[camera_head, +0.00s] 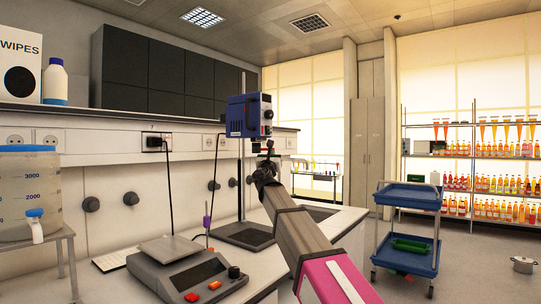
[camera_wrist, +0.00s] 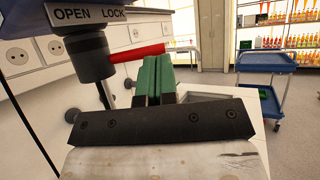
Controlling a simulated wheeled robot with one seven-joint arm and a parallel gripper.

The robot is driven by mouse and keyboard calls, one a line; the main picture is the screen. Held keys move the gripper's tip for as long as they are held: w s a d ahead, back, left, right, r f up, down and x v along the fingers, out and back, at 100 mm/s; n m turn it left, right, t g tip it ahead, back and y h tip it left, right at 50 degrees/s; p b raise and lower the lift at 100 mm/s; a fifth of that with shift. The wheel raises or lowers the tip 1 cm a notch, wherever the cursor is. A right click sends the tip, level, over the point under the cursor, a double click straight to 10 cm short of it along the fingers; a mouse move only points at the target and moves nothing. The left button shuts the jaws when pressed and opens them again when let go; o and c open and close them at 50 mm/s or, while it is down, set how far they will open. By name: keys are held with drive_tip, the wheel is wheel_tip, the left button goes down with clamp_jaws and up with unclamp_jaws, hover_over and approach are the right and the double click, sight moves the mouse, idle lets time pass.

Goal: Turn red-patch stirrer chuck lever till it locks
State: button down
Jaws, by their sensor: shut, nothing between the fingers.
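The blue stirrer (camera_head: 237,116) is clamped high on a stand over the bench. Its dark chuck (camera_wrist: 88,56) hangs beneath a plate (camera_wrist: 103,12) marked OPEN and LOCK in the wrist view. A red lever (camera_wrist: 136,53) sticks out from the chuck to the right, on the LOCK side of the lettering. My gripper (camera_wrist: 158,62) has green fingers pressed together, with nothing held between them. The fingertips are close to the lever's outer end; I cannot tell whether they touch it. In the head view my gripper (camera_head: 268,158) is just below the stirrer.
A scale (camera_head: 160,250) stands on the bench in front of the stirrer stand. A metal shaft (camera_wrist: 108,94) drops from the chuck. A large water container (camera_head: 28,195) is at the left. A blue cart (camera_head: 407,194) and bottle shelves (camera_head: 470,158) stand to the right.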

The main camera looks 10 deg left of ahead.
drive_tip(key=d+v, duration=0.3)
drive_tip(key=v, duration=0.9)
drive_tip(key=d+f+m+g+h, duration=0.2)
drive_tip(key=d+f+m+g, duration=0.2)
drive_tip(key=d+f+m, duration=0.6)
drive_tip(key=d+f+m+g+h, duration=0.25)
drive_tip(key=d+f+g, duration=0.25)
drive_tip(key=f, duration=1)
drive_tip(key=d+f+m+g+h, duration=0.1)
drive_tip(key=d+f+m+g, duration=0.3)
drive_tip(key=d+f+m, duration=0.6)
drive_tip(key=s+d+f+m+g+y, duration=0.1)
drive_tip(key=s+f+m+g+y, duration=0.1)
drive_tip(key=s+f, duration=0.5)
drive_tip(key=s+d+f+m+g+y, duration=0.1)
drive_tip(key=s+f+m+g, duration=0.4)
drive_tip(key=f, duration=0.8)
drive_tip(key=s+d+f+m+g+y, duration=0.2)
drive_tip(key=s+f+m+g+y, duration=0.1)
drive_tip(key=s+f, duration=0.5)
wheel_tip(320, 180, down, 2)
drive_tip(key=m+y, duration=0.1)
drive_tip(key=m, duration=0.1)
drive_tip(key=shift+s+m+g, duration=0.35)
drive_tip(key=shift+g, duration=0.05)
